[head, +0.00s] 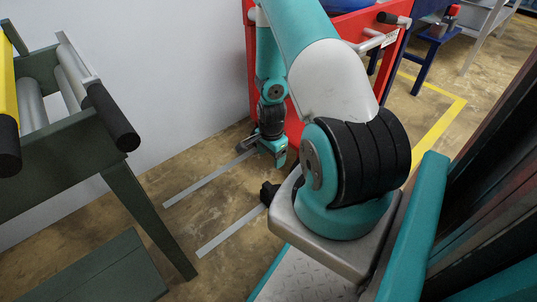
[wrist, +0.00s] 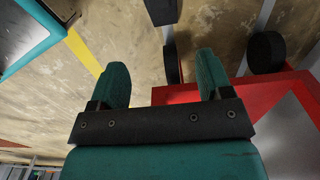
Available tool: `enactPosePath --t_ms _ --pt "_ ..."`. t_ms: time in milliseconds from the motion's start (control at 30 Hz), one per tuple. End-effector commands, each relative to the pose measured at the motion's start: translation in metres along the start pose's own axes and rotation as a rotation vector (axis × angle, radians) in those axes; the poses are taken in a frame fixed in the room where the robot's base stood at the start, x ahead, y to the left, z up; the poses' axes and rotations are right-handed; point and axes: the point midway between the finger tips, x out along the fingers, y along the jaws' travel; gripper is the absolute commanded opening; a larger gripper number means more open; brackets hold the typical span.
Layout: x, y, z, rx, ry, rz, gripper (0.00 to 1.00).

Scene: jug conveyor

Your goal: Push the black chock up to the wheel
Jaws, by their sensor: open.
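The black chock (wrist: 162,10) shows at the top edge of the wrist view, partly cut off. In the head view a small dark block (head: 268,192) by the near grey strip looks like it. A black wheel (wrist: 172,62) of the red cart shows below the chock in the wrist view, with a gap between them. A second black wheel (wrist: 265,52) is to its right. My gripper (wrist: 160,65) is open and empty. Its fingers frame the first wheel in the picture; their distance from it is unclear. In the head view my gripper (head: 275,150) is low beside the cart.
The red cart (wrist: 215,92) stands beside my gripper. Two flat grey strips (head: 210,180) lie on the floor, running down-left in the head view. A dark green roller stand (head: 150,215) is at the left. A yellow line (head: 440,123) is at right.

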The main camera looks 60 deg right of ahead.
Motion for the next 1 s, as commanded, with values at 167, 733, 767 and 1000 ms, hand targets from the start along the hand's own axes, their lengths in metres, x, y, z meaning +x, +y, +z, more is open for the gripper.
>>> enactPosePath --t_ms 167,733,767,1000 --pt "0.003 0.000 0.002 -0.004 -0.001 0.001 0.72" --pt "0.103 -0.001 0.003 -0.007 -0.002 0.002 0.72" --pt "0.109 -0.001 0.003 -0.008 -0.002 0.001 0.72" --pt "0.152 -0.001 0.003 -0.008 -0.002 0.001 0.72"
